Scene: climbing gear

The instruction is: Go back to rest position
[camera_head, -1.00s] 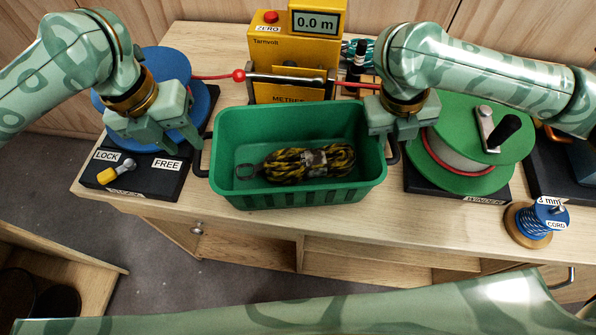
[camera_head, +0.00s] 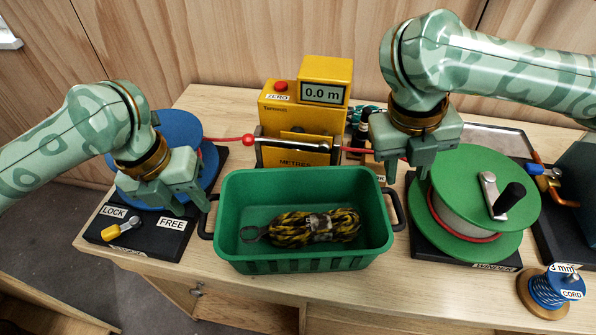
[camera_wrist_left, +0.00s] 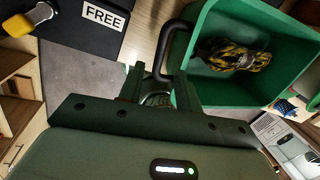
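The green crate (camera_head: 305,264) stands level on the table with a yellow-and-black rope bundle (camera_head: 318,228) lying in it. A grey metal ring shows at the bundle's left end. My left gripper (camera_head: 183,203) is open at the crate's left handle (camera_head: 207,217). In the left wrist view its fingers (camera_wrist_left: 158,88) are apart, with the black handle (camera_wrist_left: 165,55) just past their tips; I cannot tell whether they touch it. My right gripper (camera_head: 407,170) is open and empty, raised above the crate's right handle (camera_head: 397,210).
Behind the crate stands a yellow meter (camera_head: 300,115) reading 0.0 m, with a red cord (camera_head: 225,140) across it. A blue reel with a lock lever (camera_head: 122,228) is at left. A green winder (camera_head: 470,200) and a cord spool (camera_head: 550,290) are at right.

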